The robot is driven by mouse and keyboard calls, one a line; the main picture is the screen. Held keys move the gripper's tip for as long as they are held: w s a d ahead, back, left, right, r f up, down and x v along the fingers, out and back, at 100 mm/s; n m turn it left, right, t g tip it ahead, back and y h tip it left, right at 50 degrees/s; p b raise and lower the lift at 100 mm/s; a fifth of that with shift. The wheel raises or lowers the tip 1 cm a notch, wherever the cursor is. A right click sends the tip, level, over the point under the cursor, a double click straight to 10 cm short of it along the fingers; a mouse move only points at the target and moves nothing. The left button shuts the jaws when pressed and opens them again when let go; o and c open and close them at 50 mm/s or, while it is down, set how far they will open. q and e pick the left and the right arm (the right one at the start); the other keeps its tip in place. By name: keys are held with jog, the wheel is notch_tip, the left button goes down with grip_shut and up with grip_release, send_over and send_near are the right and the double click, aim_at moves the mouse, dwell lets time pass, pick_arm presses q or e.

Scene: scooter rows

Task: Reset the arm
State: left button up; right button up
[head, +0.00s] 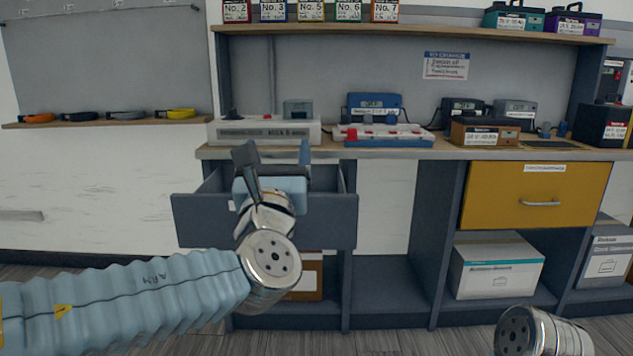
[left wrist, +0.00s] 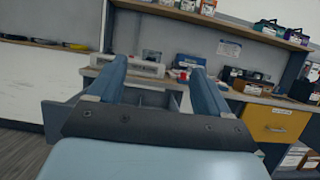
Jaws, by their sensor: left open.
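My left gripper (head: 275,158) is open and empty in the head view. It stands in front of a pulled-out grey drawer (head: 196,219) under the workbench and hides part of it. In the left wrist view the two blue fingers of my left gripper (left wrist: 158,82) are spread, with nothing between them. They point toward the bench top. My left arm (head: 130,300) reaches in from the lower left with a ribbed light-blue sleeve. At the lower right of the head view a metal link of my right arm (head: 540,332) shows, but its gripper is not in view.
A yellow drawer (head: 500,195) is shut at the right. A white box (head: 497,268) sits on the lower shelf. A shelf (head: 420,33) runs above.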

pick_arm(q)
jog(key=w+a+f+n+g+p, duration=0.1)
jog(key=w+f+n+g, duration=0.2)
jog(key=f, duration=0.8)
jog(key=w+f+n+g+p, duration=0.1)
jog(key=w+f+g, duration=0.3)
jog(key=f, duration=0.7)
jog(key=s+a+f+n+g+p, duration=0.1)
jog(key=s+f+n+g, duration=0.25)
jog(key=f, duration=0.55)
jog(key=s+f+n+g, duration=0.2)
jog(key=f+g, duration=0.2)
jog(key=f, duration=0.5)
jog(key=s+a+f+n+g+h+p, duration=0.1)
jog(key=s+f+n+g+h+p, duration=0.1)
jog(key=s+f+n, duration=0.9)
jog(key=s+a+f+n+g+h+p, duration=0.2)
jog(key=s+f+n+g, duration=0.3)
jog(key=s+f+n, duration=0.6)
jog(key=f+n+p, duration=0.1)
jog(key=n, duration=0.5)
jog(key=shift+s+a, duration=0.2)
jog(key=shift+a, duration=0.1)
